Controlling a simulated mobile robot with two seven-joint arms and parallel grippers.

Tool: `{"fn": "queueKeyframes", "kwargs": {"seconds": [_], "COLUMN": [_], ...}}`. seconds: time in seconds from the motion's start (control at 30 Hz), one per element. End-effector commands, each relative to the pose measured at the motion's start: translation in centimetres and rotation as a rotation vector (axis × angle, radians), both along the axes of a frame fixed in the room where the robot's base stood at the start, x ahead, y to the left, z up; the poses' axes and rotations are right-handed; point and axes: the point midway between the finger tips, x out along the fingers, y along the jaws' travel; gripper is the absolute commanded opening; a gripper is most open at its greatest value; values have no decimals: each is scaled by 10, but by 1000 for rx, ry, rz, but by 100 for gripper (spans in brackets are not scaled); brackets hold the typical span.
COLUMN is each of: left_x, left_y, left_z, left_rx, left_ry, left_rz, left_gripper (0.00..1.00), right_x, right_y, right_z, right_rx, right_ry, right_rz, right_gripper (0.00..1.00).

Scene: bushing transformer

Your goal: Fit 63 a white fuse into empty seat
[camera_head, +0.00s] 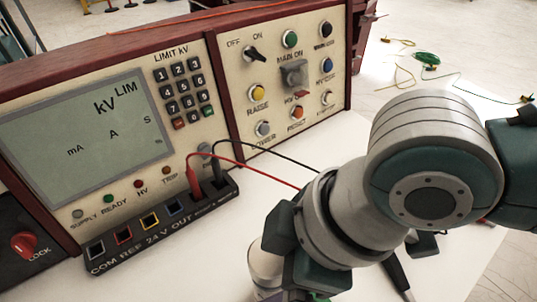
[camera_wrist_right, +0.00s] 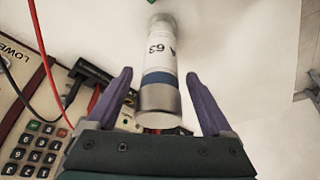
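The white fuse (camera_wrist_right: 158,55), marked "63 A", has a blue band and metal end caps. It sits between the two purple fingers of my right gripper (camera_wrist_right: 159,76) in the right wrist view. The fingers are spread, with a visible gap on each side of the fuse. In the head view a pale cylinder (camera_head: 264,268), apparently this fuse, shows beside the dark gripper body at the lower middle, partly hidden; the fingertips are hidden there. I cannot make out an empty seat for the fuse. My left gripper is not in view.
The control panel (camera_head: 130,185), with display, keypad, knobs and buttons, stands behind and left. Red (camera_head: 258,168) and black (camera_head: 275,153) leads run from its terminal strip (camera_head: 160,228) towards my right arm. A dark tool (camera_head: 397,273) lies right of the gripper. White table (camera_head: 335,150) is bare near the panel.

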Motion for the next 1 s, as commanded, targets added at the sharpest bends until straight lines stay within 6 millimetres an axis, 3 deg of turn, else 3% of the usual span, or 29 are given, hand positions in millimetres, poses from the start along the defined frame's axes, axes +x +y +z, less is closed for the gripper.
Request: {"fn": "queueKeyframes", "kwargs": {"seconds": [0.07, 0.73, 1.0], "left_x": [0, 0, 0], "left_y": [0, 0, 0], "left_z": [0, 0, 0], "left_rx": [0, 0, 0], "left_ry": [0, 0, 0], "left_rz": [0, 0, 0], "left_gripper": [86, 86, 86], "right_x": [0, 0, 0], "right_y": [0, 0, 0], "right_z": [0, 0, 0], "right_rx": [0, 0, 0], "right_ry": [0, 0, 0], "right_rz": [0, 0, 0], "right_gripper": [75, 0, 0]}}
